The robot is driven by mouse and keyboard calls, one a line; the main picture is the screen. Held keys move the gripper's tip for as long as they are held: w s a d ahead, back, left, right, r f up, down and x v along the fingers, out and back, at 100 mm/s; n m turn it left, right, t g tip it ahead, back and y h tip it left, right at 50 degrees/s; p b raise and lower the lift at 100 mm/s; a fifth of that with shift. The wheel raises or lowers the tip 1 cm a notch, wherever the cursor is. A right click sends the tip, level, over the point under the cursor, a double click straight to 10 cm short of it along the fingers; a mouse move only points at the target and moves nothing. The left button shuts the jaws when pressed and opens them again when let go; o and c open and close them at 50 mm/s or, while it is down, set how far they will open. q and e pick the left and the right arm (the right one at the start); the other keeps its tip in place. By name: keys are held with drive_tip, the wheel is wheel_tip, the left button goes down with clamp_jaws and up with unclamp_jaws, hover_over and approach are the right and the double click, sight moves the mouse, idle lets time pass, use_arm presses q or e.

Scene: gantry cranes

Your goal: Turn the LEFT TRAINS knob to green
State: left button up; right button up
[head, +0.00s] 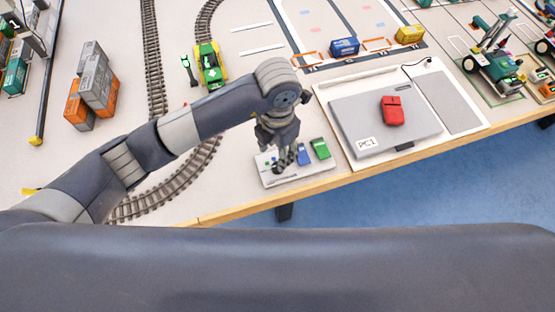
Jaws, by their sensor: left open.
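A small white panel (312,170) lies near the table's front edge, left of the laptop. My left gripper (285,160) points down over it, with its jaws open. A small blue part (303,155) and a green part (320,148) stand on the panel to the right of the gripper. More small parts show at its left, partly covered by the gripper. I cannot make out the LEFT TRAINS knob or its label; the gripper hides much of the panel's middle. I cannot tell whether the fingers touch anything. My right gripper is out of view.
A closed grey laptop (365,118) marked PC1 has a red object (392,110) on it. A green and yellow train (210,68) and curved track (180,175) lie behind and left. Orange and grey containers (95,85) stand at the left. The table's wooden edge (340,172) runs in front.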

use_arm(q)
wheel_tip(320, 180, down, 8)
drive_tip(key=shift+r+p, duration=0.2)
drive_tip(key=shift+p, duration=0.35)
drive_tip(key=c, duration=1.1)
